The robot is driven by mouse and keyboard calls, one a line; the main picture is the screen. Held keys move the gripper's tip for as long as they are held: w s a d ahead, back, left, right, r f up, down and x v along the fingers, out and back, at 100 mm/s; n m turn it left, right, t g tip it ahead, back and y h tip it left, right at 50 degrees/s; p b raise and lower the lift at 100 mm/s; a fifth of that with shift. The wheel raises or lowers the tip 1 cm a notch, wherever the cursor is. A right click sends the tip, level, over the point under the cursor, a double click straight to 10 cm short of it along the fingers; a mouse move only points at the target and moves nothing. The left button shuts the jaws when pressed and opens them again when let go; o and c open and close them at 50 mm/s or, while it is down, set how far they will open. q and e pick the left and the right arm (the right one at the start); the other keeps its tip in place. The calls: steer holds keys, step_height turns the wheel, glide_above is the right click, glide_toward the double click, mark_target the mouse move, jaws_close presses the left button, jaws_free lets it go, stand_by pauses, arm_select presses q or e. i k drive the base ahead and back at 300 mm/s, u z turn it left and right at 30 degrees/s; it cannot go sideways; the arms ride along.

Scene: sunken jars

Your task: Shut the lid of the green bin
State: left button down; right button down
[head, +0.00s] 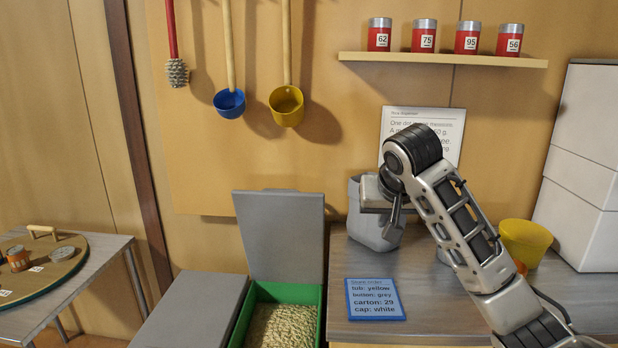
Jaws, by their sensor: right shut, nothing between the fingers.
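The green bin (284,291) stands at the bottom middle, filled with pale grains (278,328). Its grey lid (282,235) is open and stands upright at the back of the bin. My right arm comes in from the right, over the counter. My right gripper (388,232) is shut and empty, to the right of the raised lid and apart from it, in front of a grey container. My left gripper is not in view.
A grey closed lid (195,312) lies left of the green bin. The counter (440,322) holds a blue card (375,299), a grey container (364,229) and a yellow tub (525,242). Scoops hang on the wall above. A table (70,300) stands at left.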

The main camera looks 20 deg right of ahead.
mark_target(282, 230)
steer(key=i, duration=1.15)
